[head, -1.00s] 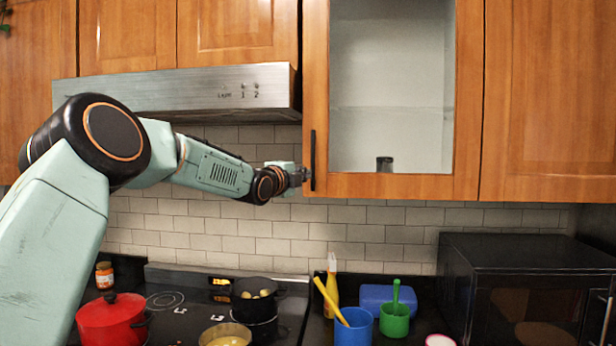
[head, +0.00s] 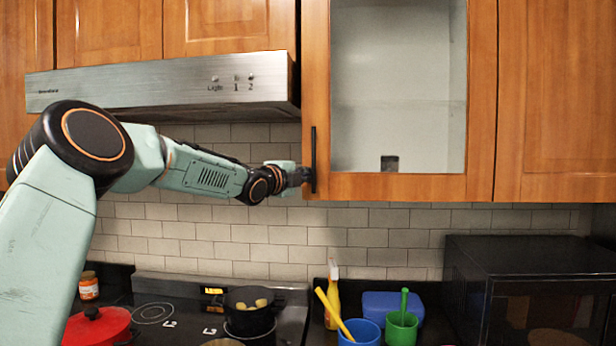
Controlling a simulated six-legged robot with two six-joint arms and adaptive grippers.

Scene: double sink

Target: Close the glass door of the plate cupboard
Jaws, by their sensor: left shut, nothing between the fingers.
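The plate cupboard's glass door (head: 400,187) has an orange-brown wooden frame around a clear pane, right of the range hood. It looks flush, or nearly flush, with the neighbouring cupboard front; a small gap cannot be ruled out. Its dark upright handle (head: 313,158) is on the door's left edge. My left gripper (head: 304,176) is shut and empty at the lower part of the handle, from its left side. Whether it touches the handle or door is hard to tell. A dark object (head: 389,163) shows behind the glass. My right gripper is out of view.
The steel range hood (head: 170,85) is above and left of my left forearm. Below are a red pot (head: 97,328), a dark pot (head: 249,318), a blue cup (head: 360,333), a green cup (head: 401,330) and a black microwave (head: 530,270).

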